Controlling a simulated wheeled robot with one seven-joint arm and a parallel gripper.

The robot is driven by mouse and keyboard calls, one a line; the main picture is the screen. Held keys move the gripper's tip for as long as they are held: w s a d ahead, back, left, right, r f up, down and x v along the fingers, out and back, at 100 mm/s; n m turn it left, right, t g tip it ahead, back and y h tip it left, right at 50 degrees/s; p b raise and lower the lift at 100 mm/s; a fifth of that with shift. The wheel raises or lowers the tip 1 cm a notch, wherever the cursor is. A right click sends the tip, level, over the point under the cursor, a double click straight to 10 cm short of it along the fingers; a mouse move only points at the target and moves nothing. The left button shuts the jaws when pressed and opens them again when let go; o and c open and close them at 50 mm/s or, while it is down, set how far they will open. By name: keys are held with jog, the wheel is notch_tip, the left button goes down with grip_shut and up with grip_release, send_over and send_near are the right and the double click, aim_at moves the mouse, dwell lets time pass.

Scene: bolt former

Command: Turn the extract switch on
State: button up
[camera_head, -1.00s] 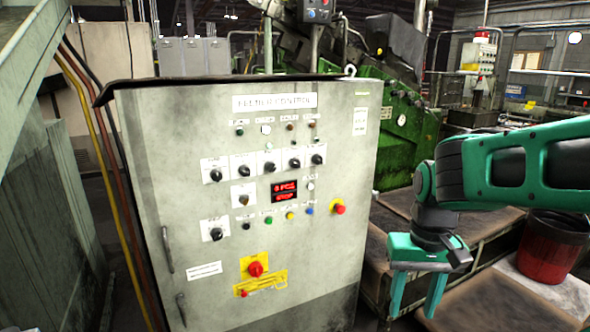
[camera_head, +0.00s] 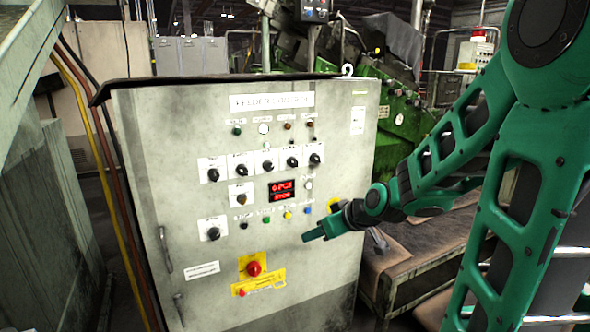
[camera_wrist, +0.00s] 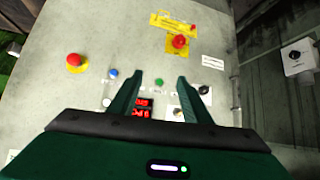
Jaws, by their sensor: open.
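The grey feeder control cabinet (camera_head: 330,130) faces me with rows of black knobs (camera_head: 267,166). A single knob (camera_head: 241,199) sits below that row, and another knob (camera_head: 213,234) lower left. The small labels are unreadable, so I cannot tell which is the extract switch. My gripper (camera_head: 306,237) is open and empty in front of the panel's lower right. In the wrist view, my gripper (camera_wrist: 160,78) points at the panel upside down. A green button (camera_wrist: 159,83) shows between its fingertips. A knob (camera_wrist: 203,90) shows right of the right finger, and another (camera_wrist: 178,114) inside it.
A red display (camera_head: 282,190) sits mid-panel. A red emergency button (camera_wrist: 76,62) on yellow is at the wrist view's left. A red rotary handle (camera_head: 254,268) on a yellow plate is low on the panel. Green machinery (camera_head: 400,110) stands behind right.

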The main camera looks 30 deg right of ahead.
jog(key=w+r+t, duration=0.5)
jog(key=w, duration=0.3)
jog(key=m+t+h, duration=0.2)
jog(key=t, duration=0.2)
send_near(295, 165)
jog(key=w, duration=0.9)
jog(key=shift+d+r, duration=0.1)
jog(key=shift+r, duration=0.1)
jog(key=shift+c, duration=0.2)
jog(key=c, duration=1)
